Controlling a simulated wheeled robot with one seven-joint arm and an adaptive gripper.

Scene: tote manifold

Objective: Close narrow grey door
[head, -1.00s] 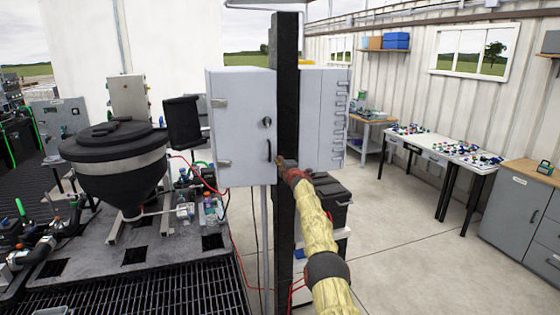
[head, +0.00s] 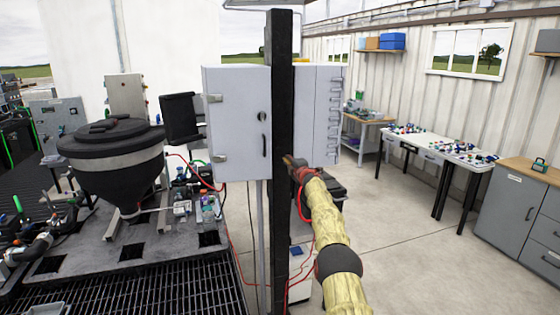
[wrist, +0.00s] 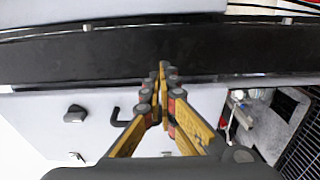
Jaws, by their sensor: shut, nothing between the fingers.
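The narrow grey door (head: 235,122) is the front of a grey cabinet left of the black post, with hinges on its left edge and a round knob (head: 262,116) and black handle (head: 264,145) near its right edge. It looks flat against the cabinet, but I cannot tell if it is fully shut. In the wrist view the door (wrist: 85,140) shows its knob (wrist: 75,114) and handle (wrist: 122,116) left of the fingers. My gripper (head: 288,161) is shut and empty, its tips at the black post, just right of the handle; contact is unclear.
The black post (head: 281,220) stands upright beside the door. A second grey cabinet part (head: 318,115) with several clips is right of the post. A black hopper (head: 112,160) stands at left. The floor (head: 400,230) to the right is clear.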

